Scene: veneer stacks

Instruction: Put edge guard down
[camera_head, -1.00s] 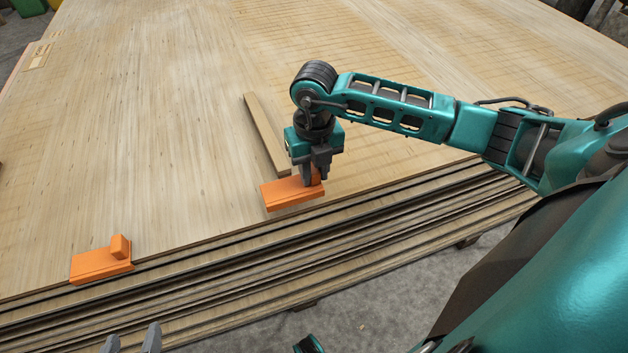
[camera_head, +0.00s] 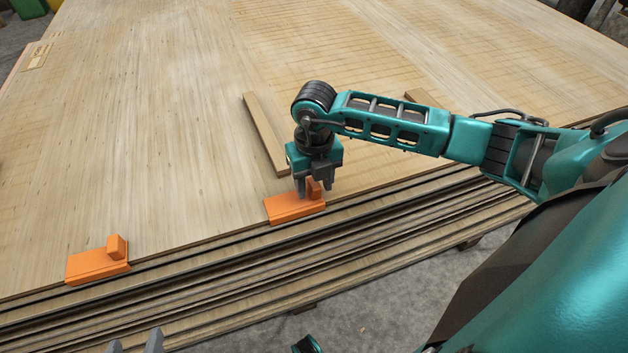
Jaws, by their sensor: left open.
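One orange edge guard (camera_head: 292,208) sits at the front edge of the veneer stack (camera_head: 180,140), with its upright tab (camera_head: 314,188) near its right end. Only the fingertips of my left gripper (camera_head: 134,344) show at the bottom edge, apart and empty, in front of the stack.
A wooden strip (camera_head: 265,134) lies on the stack just behind the right gripper. Another short strip (camera_head: 423,97) shows behind my right arm. The stack top between the two guards is clear. Grey floor (camera_head: 400,275) lies in front.

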